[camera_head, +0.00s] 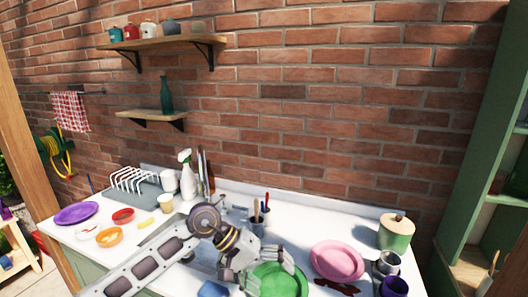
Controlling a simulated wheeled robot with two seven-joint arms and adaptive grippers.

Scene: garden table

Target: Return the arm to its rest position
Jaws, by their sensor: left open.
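My left arm (146,263) reaches in from the lower left over the white counter and sink. My left gripper (268,274) is open at the bottom centre, pointing down to the right. Its fingers are in front of the left part of a green plate (285,282). I see nothing held between the fingers. Whether they touch the plate cannot be told. My right gripper is not in view.
A pink plate (337,260), green lidded pot (396,231) and cups (387,263) stand to the right. A utensil holder (257,226), spray bottle (186,174) and dish rack (133,181) stand along the back. A purple plate (76,214) and bowls (109,236) are left.

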